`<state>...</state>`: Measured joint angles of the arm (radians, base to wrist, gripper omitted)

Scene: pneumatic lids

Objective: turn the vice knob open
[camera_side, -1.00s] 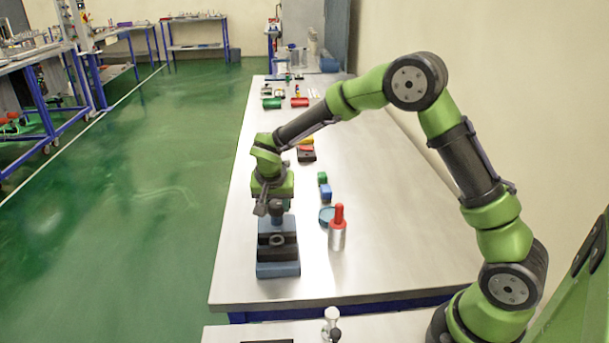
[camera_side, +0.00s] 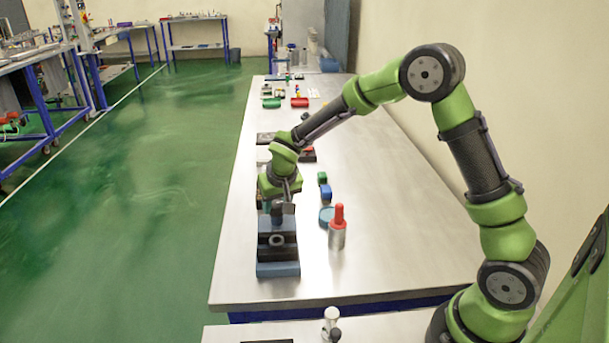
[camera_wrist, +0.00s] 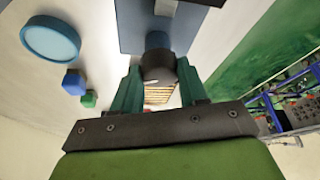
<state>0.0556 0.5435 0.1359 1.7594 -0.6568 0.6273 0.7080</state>
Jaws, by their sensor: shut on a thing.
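The vice (camera_side: 278,269) is a blue block with dark jaws, standing near the left front of the metal table. Its blue body (camera_wrist: 140,35) also shows at the top of the wrist view. The dark round vice knob (camera_wrist: 158,62) sits between the two green fingers of my gripper (camera_wrist: 158,70) in the wrist view. My gripper is shut on the knob. In the side view my gripper (camera_side: 281,205) is at the far end of the vice and mostly hides the knob.
A silver cylinder with a red top (camera_side: 337,230) stands right of the vice, near a round blue dish (camera_side: 326,215). Small blue (camera_side: 325,192) and green (camera_side: 322,178) blocks lie behind. The table's right part is clear.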

